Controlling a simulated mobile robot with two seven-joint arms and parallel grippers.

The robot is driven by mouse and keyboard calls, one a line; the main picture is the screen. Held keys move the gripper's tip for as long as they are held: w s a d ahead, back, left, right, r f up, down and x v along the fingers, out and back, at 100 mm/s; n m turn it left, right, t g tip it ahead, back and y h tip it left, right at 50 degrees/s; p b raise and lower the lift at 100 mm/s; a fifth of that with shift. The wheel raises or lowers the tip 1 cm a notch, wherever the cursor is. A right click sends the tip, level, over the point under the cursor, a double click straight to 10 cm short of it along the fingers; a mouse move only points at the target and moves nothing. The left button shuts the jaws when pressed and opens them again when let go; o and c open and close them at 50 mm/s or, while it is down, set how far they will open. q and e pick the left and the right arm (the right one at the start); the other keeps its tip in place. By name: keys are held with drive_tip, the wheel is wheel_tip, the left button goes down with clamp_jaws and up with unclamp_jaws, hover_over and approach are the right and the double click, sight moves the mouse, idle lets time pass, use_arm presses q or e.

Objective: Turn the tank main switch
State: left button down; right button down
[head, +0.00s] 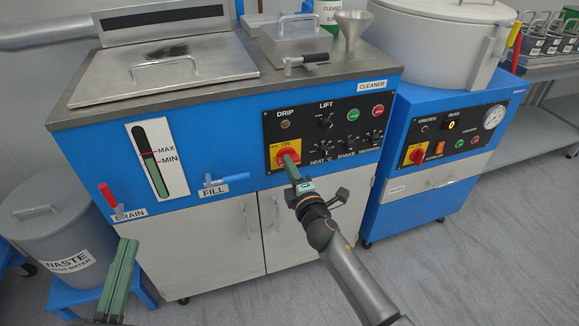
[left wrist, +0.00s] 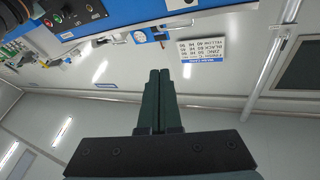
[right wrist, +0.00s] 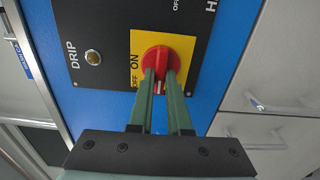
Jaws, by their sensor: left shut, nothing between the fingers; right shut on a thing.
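The tank main switch (right wrist: 160,57) is a red rotary knob on a yellow plate marked ON and OFF. In the head view the yellow plate (head: 279,157) sits at the lower left of the black control panel on the blue tank. My right gripper (right wrist: 161,78) is shut on the red knob, one green finger on each side. In the head view my right gripper (head: 291,168) covers part of the knob. My left gripper (head: 127,246) is shut and empty at the lower left, away from the tank front; its fingers (left wrist: 161,72) touch in the left wrist view.
The control panel (head: 343,113) carries more knobs and buttons beside the switch. A blue FILL handle (head: 226,180) and a red DRAIN handle (head: 107,196) stick out from the tank front. A second blue machine (head: 425,205) with another red switch (head: 417,155) stands to the right.

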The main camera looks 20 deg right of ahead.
use_arm(q)
drive_tip(key=shift+f, duration=0.25)
use_arm(e)
drive_tip(key=c, duration=0.9)
unclamp_jaws()
drive_tip(key=shift+o, duration=0.2)
use_arm(q)
wheel_tip(320, 180, down, 7)
drive_tip(key=n+g+y+p, duration=0.1)
drive_tip(key=n+g+y, duration=0.1)
drive_tip(key=g, duration=0.1)
drive_tip(key=shift+w+a+f, duration=0.15)
drive_tip(key=shift+w+a, duration=0.15)
drive_tip(key=shift+w, duration=0.15)
use_arm(e)
drive_tip(key=s, duration=1.2)
drive_tip(key=shift+s+d, duration=0.2)
drive_tip(key=shift+s, duration=0.05)
